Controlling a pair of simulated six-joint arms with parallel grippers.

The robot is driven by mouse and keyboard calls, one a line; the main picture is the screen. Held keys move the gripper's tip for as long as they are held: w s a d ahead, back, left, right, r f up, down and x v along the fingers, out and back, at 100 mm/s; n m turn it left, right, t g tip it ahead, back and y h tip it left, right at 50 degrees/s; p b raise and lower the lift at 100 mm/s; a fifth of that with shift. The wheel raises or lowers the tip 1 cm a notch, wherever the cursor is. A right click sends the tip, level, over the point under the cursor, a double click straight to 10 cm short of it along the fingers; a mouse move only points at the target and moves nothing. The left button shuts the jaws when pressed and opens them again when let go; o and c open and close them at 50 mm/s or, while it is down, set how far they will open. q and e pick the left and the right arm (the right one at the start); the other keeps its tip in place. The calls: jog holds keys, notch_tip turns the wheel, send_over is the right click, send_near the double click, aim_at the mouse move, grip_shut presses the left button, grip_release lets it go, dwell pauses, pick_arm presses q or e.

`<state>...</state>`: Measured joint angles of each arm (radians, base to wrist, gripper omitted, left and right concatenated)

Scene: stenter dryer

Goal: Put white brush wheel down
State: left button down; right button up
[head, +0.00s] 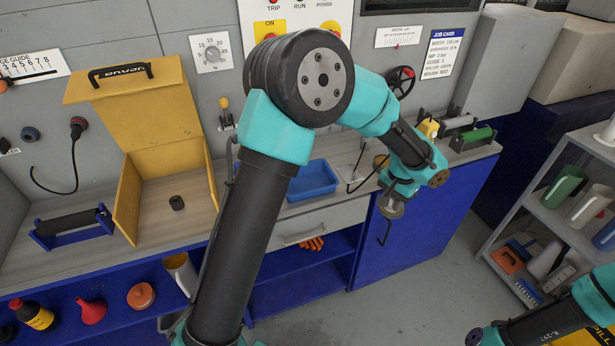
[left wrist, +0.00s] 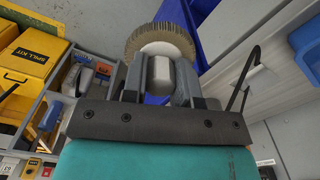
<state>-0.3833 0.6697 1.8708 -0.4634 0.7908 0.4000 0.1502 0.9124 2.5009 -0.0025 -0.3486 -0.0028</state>
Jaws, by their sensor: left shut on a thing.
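The white brush wheel (left wrist: 162,36) shows in the left wrist view as a ring of tan bristles around a pale hub. My left gripper (left wrist: 158,85) is shut on it, with the wheel between and beyond the fingertips. In the head view my left gripper (head: 392,200) points down near the bench's front edge, before the blue cabinet front. There the wheel is small and mostly hidden by the gripper, and I see no surface touching it. My right arm enters at the lower right; its gripper is out of view.
The bench holds a blue tray (head: 313,180), an open yellow box (head: 128,205) with a dark ring (head: 177,202), and a green roller (head: 476,135). A grey drawer (head: 318,221) lies below the tray. A shelf (head: 545,212) with jugs stands right; the floor (head: 410,290) between is clear.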

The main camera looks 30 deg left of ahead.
pick_arm(q)
jog(key=s+a+r+m, duration=0.1)
jog(key=s+a+m, duration=0.3)
jog(key=a, duration=0.6)
jog(key=s+a+r+m, duration=0.2)
jog(key=s+a+m, duration=0.2)
jog(key=s+a, duration=0.4)
jog(key=shift+a+r, duration=0.15)
jog(key=shift+a, duration=0.95)
jog(key=shift+w, duration=0.1)
send_over(307, 185)
jog(key=shift+f, duration=0.75)
jog(key=shift+f, duration=1.8)
jog(key=shift+f, duration=0.1)
